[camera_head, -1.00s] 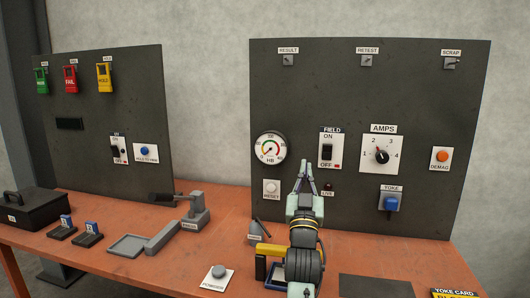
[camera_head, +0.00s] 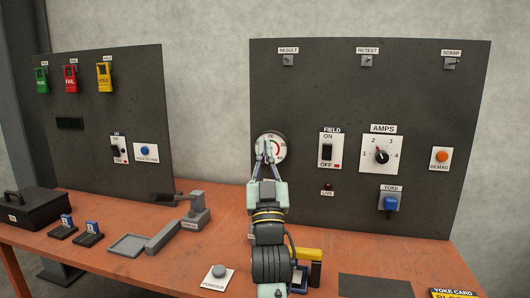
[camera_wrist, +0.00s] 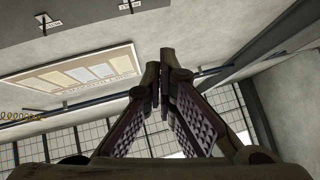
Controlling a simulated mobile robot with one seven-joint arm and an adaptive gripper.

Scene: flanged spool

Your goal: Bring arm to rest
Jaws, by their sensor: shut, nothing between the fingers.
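My gripper (camera_head: 267,150) is in the head view, pointing up in front of the round gauge (camera_head: 272,147) on the right-hand panel. Its fingertips are together and hold nothing. My arm rises from the bottom middle of the picture and hides part of the gauge and the RESET button's place below it. In the wrist view my gripper (camera_wrist: 166,75) shows its two fingers meeting at the tips, with the wall and ceiling beyond.
The right panel (camera_head: 465,130) carries a FIELD switch (camera_head: 327,151), an AMPS dial (camera_head: 382,155) and a blue YOKE button (camera_head: 391,203). On the orange table (camera_head: 180,262), a yellow-and-black object (camera_head: 312,262) stands just right of my arm. A grey fixture (camera_head: 196,211) stands to the left.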

